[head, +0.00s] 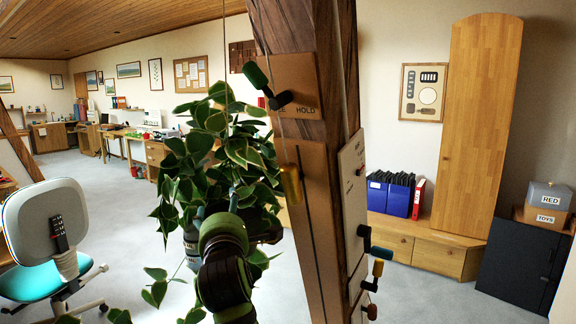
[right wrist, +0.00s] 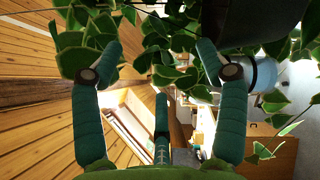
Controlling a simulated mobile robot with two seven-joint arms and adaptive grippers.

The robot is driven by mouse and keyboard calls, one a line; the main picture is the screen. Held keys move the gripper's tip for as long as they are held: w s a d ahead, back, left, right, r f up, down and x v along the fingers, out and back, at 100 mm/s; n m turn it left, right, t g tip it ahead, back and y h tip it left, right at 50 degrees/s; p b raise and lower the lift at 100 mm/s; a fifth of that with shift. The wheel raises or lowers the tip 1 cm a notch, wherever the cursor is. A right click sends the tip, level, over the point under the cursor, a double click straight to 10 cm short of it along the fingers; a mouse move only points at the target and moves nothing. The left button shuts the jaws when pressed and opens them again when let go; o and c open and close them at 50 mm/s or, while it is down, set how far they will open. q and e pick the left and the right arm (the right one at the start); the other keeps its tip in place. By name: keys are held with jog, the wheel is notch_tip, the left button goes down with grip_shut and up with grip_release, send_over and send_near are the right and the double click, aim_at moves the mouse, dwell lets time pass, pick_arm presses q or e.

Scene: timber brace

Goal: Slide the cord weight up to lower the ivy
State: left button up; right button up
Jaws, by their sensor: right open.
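The cord weight (head: 291,186) is a small brass cylinder on a thin cord, hanging in front of the slotted wooden panel on the timber post (head: 292,30). The ivy (head: 180,190) is a leafy green plant hanging left of the post. My right gripper (head: 217,208) is at the lower part of the ivy, left of and apart from the weight; leaves and its own wrist partly hide it. In the right wrist view its teal fingers (right wrist: 158,62) are spread, with ivy leaves (right wrist: 165,45) around the tips and a dark pot (right wrist: 245,20) at upper right. My left gripper is not in view.
A lever (head: 281,100) sits on a plate reading HOLD above the weight. More coloured handles (head: 375,250) stick out on the post's right side. An office chair (head: 48,235) stands at left, a tall wooden cabinet (head: 480,125) at right. The floor between is open.

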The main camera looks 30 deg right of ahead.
aim_at(285, 186)
jog(key=s+d+r+n+g+h+p, duration=0.1)
jog(key=s+d+r+n+g+h, duration=0.1)
jog(key=s, duration=0.1)
jog(key=s+d+r+n+g+h+p, duration=0.1)
jog(key=s+d+r+n+g+h, duration=0.1)
jog(key=s+h, duration=0.1)
jog(key=s+d+r+n+g+h+p, duration=0.1)
jog(key=s+d+r+n+g+h, duration=0.1)
jog(key=s+h, duration=0.1)
jog(key=shift+s+d+g, duration=0.1)
jog(key=shift+s+g, duration=0.3)
jog(key=shift+s, duration=0.3)
jog(key=shift+d+p, duration=0.25)
jog(key=shift+p, duration=0.1)
jog(key=p+x, duration=0.2)
jog(key=x, duration=0.4)
jog(key=shift+w+d, duration=0.2)
jog(key=shift+w, duration=0.05)
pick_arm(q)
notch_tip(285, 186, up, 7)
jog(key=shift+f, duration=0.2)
pick_arm(e)
jog(key=shift+f, duration=0.1)
